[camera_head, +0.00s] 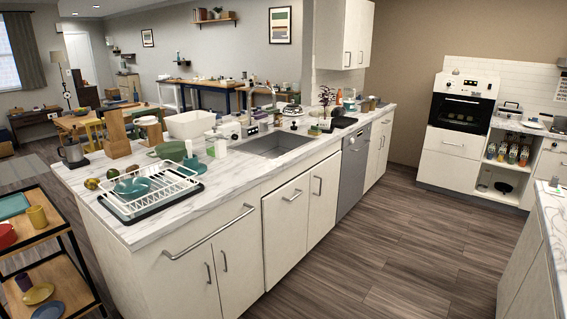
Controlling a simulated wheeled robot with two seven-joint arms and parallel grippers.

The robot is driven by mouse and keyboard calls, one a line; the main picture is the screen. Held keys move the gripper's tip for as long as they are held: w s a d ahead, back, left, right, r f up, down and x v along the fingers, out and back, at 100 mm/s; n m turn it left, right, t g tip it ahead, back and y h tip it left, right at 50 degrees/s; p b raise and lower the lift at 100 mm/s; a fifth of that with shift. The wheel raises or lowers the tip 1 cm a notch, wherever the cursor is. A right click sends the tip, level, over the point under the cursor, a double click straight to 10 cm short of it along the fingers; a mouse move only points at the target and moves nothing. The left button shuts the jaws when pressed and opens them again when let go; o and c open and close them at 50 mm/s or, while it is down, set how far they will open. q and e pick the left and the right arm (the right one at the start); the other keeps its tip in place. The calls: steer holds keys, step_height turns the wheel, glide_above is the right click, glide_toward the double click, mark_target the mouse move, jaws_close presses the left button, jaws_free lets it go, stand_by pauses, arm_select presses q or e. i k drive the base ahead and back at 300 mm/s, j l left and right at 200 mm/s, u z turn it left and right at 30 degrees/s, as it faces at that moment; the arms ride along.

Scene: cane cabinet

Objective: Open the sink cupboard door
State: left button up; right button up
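The sink (276,143) is set into the white marble counter of the long island. Below it are two white fronts, both shut flush. The left front (284,235) has a bar handle near its top edge. The right front (325,208) has an upright bar handle (318,186) near its left edge. I cannot tell which of the two is the sink cupboard door. Neither of my grippers shows in the head view.
A grey dishwasher (352,173) stands right of the sink fronts. A dish rack (150,189) sits at the counter's near end. A shelf cart (45,255) stands at the left. The wooden floor (385,250) before the island is clear.

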mark_target(324, 176)
steer(key=i+l+z, duration=0.15)
steer(key=i+z, duration=0.25)
steer(key=i, duration=0.2)
steer(key=i+z, duration=0.45)
steer(key=i, duration=0.15)
steer(key=i+j+z, duration=0.4)
steer(key=i, duration=0.2)
steer(key=l, duration=0.1)
